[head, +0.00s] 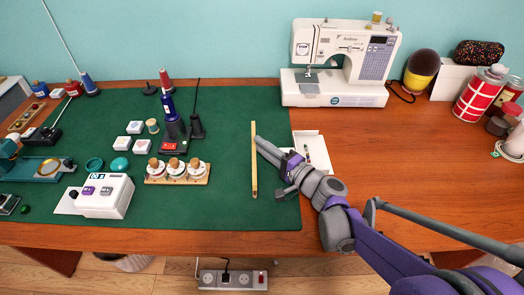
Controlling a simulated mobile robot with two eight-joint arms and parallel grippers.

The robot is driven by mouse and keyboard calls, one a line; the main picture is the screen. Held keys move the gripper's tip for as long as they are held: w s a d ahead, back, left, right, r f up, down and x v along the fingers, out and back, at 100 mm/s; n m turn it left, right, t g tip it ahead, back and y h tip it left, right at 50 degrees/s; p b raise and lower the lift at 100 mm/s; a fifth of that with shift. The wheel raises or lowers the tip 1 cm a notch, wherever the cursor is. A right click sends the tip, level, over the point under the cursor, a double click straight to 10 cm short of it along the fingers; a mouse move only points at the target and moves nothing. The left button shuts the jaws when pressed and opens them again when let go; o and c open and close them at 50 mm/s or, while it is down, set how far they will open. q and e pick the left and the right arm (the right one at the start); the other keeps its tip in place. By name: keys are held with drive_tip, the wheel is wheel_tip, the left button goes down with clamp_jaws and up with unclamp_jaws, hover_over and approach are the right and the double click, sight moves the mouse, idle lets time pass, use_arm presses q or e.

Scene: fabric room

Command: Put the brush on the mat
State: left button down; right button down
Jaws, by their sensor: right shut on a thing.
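The green mat (220,210) covers the left and middle of the wooden table. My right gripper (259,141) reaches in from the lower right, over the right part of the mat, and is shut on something. The held thing is small and hard to make out; I take it to be the brush, mostly hidden by the fingers. A long thin yellow stick (254,175) shows upright in the picture right beside the fingertips. I cannot tell whether they touch it. My left gripper is not in view.
A white tray (325,167) with small items sits just right of the gripper. A sewing machine (340,55) stands at the back. A jar rack (190,181), a white device (118,197) and spools occupy the mat's left half. The mat's lower middle is clear.

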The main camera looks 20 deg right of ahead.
drive_tip(key=shift+f, duration=0.5)
drive_tip(key=shift+f, duration=0.2)
drive_tip(key=c, duration=0.7)
unclamp_jaws()
drive_tip(key=shift+r, duration=0.1)
drive_tip(key=shift+s+d+r, duration=0.1)
drive_tip(key=shift+s+r, duration=0.05)
drive_tip(key=p+v, duration=0.1)
drive_tip(key=v, duration=1)
drive_tip(key=shift+s+d+p, duration=0.2)
drive_tip(key=shift+s+p, duration=0.1)
drive_tip(key=shift+p, duration=0.05)
